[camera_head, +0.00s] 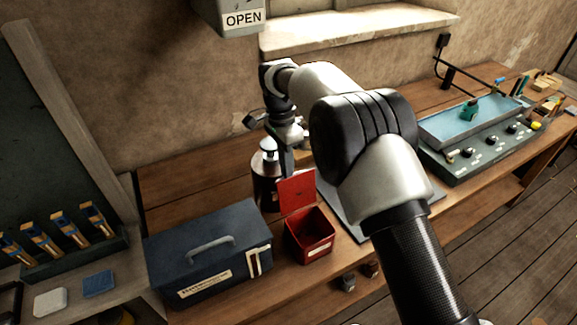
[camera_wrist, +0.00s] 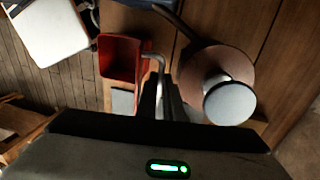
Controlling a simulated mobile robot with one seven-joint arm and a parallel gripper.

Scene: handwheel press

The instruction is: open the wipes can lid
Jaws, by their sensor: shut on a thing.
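The wipes can (camera_head: 310,240) is a small red square bin standing on the bench, its open top showing. Its red lid (camera_head: 296,192) stands raised and steeply tilted at the back of the can. My gripper (camera_head: 287,165) is just above and behind the lid, partly hidden by my arm. In the wrist view, the inside of the can (camera_wrist: 120,57) shows left of my gripper (camera_wrist: 163,103). The dark fingers are closed around a thin bent grey handle (camera_wrist: 158,65), which seems to belong to the lid. The exact contact is hard to see.
A dark round can with a pale top (camera_head: 265,182) stands close behind the lid; its pale disc (camera_wrist: 229,102) is right of the fingers. A blue toolbox (camera_head: 208,255) stands left of the wipes can. A grey-blue tray (camera_head: 472,122) is at right.

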